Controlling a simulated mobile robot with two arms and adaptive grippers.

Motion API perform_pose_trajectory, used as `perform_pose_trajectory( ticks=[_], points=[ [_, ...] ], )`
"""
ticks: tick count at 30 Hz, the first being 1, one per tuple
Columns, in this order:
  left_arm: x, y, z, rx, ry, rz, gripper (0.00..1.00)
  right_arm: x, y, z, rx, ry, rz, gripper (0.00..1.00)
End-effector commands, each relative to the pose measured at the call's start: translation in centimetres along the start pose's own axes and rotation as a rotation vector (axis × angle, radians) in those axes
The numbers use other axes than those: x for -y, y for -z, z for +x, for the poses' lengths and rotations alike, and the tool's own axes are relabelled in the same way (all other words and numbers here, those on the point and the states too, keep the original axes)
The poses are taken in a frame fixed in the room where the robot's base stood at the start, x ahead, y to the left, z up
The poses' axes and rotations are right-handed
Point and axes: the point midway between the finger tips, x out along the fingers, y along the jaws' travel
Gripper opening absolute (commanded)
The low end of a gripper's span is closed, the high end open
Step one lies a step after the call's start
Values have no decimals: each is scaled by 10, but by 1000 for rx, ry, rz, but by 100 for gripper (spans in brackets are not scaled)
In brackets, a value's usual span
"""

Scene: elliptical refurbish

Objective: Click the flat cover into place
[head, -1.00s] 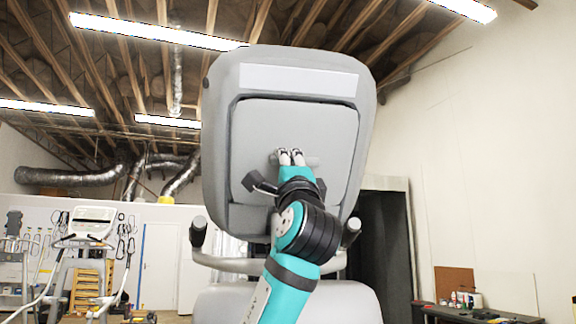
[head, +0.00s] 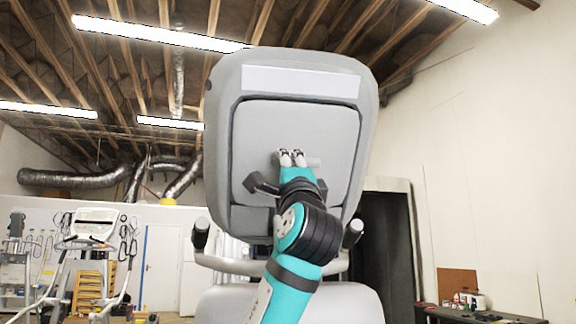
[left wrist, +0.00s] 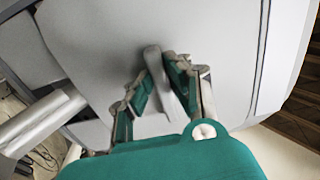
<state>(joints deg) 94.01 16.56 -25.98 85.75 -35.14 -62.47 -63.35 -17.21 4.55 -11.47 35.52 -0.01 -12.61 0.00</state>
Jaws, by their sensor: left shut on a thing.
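The flat cover (head: 290,120) is a light grey panel in the back of the machine's upright grey console housing (head: 220,150). It sits within the darker frame of the housing; I cannot tell whether its edges are fully latched. My left gripper (head: 291,157) is at the lower middle of the cover, shut on a short grey bar handle (head: 314,162) that stands out from it. In the left wrist view the handle (left wrist: 157,70) lies between the two fingers (left wrist: 160,85), in front of the cover (left wrist: 100,45). My right gripper is not in view.
Handlebars with black grips (head: 199,234) stick out on both sides below the housing. Another exercise machine (head: 90,235) stands at the far left. A workbench with items (head: 470,308) is at the lower right.

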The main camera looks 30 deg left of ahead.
Motion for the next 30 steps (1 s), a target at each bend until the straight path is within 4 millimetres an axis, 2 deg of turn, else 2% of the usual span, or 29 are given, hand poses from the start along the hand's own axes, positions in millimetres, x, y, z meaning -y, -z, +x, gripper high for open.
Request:
perform_pose_trajectory(
  ticks=[30],
  points=[
    [0,-1,11,1,1,-1,0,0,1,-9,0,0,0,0]
  ],
)
